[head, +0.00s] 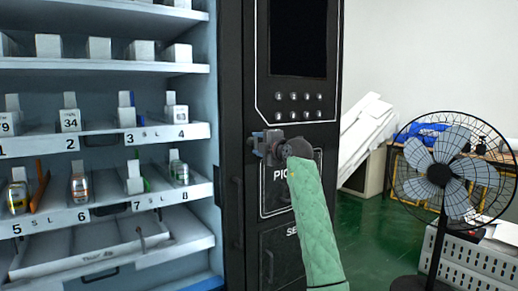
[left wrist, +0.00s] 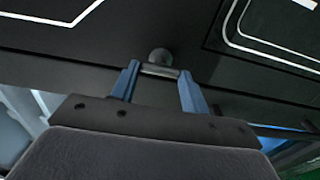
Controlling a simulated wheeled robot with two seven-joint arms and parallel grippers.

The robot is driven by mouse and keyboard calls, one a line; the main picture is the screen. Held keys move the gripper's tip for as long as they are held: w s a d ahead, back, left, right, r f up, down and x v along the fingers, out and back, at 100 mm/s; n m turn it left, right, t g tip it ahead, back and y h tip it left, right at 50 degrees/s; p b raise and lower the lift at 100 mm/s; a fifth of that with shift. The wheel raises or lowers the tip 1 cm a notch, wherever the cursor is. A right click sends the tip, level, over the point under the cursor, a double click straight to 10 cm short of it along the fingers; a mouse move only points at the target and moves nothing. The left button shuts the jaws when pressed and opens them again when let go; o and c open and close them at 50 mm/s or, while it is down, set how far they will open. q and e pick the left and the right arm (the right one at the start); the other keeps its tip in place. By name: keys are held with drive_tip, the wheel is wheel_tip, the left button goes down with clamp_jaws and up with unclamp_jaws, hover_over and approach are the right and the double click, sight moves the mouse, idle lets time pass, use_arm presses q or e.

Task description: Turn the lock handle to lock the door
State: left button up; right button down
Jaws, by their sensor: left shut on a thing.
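The lock handle (left wrist: 160,71) shows in the left wrist view as a short grey bar below a round knob on the black door panel (left wrist: 130,45). The two blue fingers of my left gripper (left wrist: 160,85) stand one on each side of the bar and are shut on it. My right gripper is in neither view.
Shelves (head: 100,136) with boxes and small bottles fill the left side of the vending machine. A standing fan (head: 440,175) is at the right, before a table with clutter. White boards (head: 365,130) lean behind the machine. Green floor shows between machine and fan.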

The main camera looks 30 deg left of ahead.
use_arm(q)
drive_tip(key=shift+f, duration=0.2)
idle(0.3)
drive_tip(key=o, duration=1)
drive_tip(key=shift+r, duration=0.1)
drive_tip(key=v, duration=0.7)
drive_tip(key=shift+s+d+p, duration=0.15)
drive_tip(key=shift+d+p, duration=0.2)
